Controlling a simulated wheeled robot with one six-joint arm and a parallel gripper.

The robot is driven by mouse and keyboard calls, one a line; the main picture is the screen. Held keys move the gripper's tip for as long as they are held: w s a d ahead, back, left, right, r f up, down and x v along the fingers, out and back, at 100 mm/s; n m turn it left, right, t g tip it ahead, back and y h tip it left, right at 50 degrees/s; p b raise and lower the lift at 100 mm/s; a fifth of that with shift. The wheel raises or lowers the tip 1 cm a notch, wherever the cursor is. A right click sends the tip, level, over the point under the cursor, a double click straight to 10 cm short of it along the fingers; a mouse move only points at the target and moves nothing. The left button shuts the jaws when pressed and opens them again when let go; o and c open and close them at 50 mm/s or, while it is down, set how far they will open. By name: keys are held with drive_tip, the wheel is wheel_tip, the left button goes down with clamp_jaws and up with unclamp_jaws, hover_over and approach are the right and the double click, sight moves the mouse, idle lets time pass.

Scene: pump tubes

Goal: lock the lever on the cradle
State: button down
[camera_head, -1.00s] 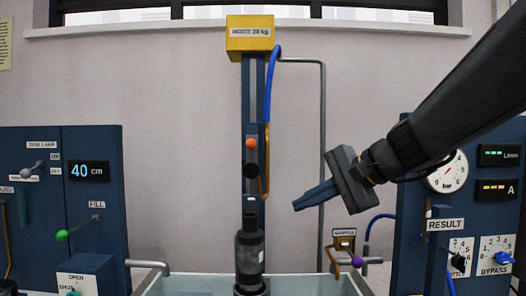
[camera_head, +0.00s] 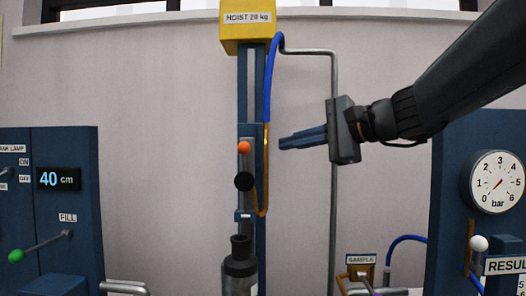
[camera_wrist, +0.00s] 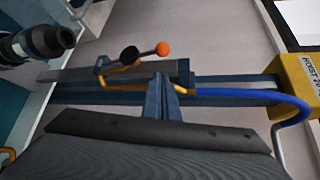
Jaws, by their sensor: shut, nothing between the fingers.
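The cradle (camera_head: 258,170) is a dark blue carriage on the hoist column. Its lever has an orange ball (camera_head: 244,147) at the top, with a black knob (camera_head: 244,181) below it. The orange ball (camera_wrist: 163,48) and black knob (camera_wrist: 129,54) also show in the wrist view. My gripper (camera_head: 281,143) is shut and empty, to the right of the orange ball at about its height. Its fingers point left, and a gap shows between tips and ball in the head view. In the wrist view the shut fingers (camera_wrist: 160,90) point toward the column beside the lever.
A dark cylinder (camera_head: 240,268) stands below the cradle. The yellow hoist box (camera_head: 248,18) tops the column. A blue hose (camera_head: 270,85) and grey pipe (camera_head: 333,190) run on the right. Panels flank the scene, with a green-knobbed FILL lever (camera_head: 40,246) and a gauge (camera_head: 497,182).

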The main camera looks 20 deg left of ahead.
drive_tip(key=shift+a, duration=0.1)
drive_tip(key=p+x, duration=0.3)
drive_tip(key=x, duration=0.6)
drive_tip(key=shift+a, duration=0.35)
drive_tip(key=shift+f+b, duration=0.2)
drive_tip(key=shift+b, duration=0.25)
